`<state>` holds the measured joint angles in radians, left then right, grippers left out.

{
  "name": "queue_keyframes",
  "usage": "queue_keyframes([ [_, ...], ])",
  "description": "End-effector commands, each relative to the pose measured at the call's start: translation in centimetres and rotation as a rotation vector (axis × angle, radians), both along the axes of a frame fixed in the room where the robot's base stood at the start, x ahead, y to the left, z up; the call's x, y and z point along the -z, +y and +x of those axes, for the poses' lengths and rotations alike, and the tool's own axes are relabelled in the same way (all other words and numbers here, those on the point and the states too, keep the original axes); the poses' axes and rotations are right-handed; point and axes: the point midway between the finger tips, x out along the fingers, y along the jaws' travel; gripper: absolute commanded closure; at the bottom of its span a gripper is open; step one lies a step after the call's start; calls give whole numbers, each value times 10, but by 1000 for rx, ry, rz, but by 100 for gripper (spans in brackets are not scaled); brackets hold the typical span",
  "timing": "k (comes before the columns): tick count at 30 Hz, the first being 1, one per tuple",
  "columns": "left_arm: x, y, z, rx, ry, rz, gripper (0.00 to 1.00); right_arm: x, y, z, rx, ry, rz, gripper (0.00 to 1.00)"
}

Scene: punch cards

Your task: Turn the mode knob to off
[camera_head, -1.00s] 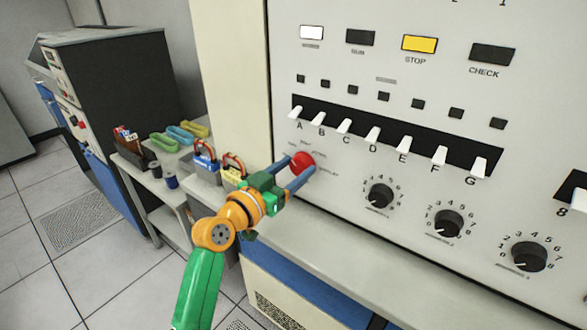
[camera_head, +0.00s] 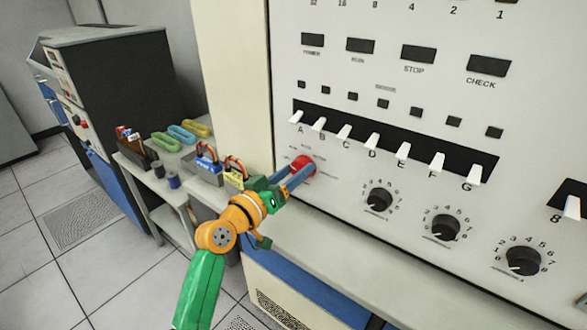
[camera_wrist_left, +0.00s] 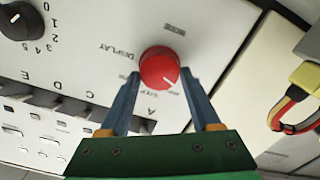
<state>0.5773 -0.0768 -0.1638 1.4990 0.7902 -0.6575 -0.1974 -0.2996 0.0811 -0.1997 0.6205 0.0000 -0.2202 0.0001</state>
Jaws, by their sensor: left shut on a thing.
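The red mode knob (camera_head: 302,165) is on the pale console panel, left of the black dials and below the lettered switches. My left gripper (camera_head: 297,174) is shut on it, with one blue finger on each side. In the left wrist view the round red knob (camera_wrist_left: 159,67) sits between the fingertips of my left gripper (camera_wrist_left: 160,80). A short white mark on its face points down and right in that view. A DISPLAY label shows beside it, upside down; the other labels around it are hard to read. My right gripper is not in view.
White toggle switches (camera_head: 372,141) in a black strip are above and right of the knob. Black dials (camera_head: 379,200) are to its right. A console ledge (camera_head: 330,240) runs below. The panel lamps (camera_head: 418,54) are dark.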

Motion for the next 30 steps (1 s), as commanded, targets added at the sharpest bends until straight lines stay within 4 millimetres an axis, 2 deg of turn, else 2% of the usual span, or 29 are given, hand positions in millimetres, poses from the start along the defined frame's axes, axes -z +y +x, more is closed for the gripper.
queue_keyframes([
  [13,0,1,1,1,163,-225,92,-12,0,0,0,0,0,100],
  [30,1,1,1,1,208,-287,92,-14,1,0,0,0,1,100],
])
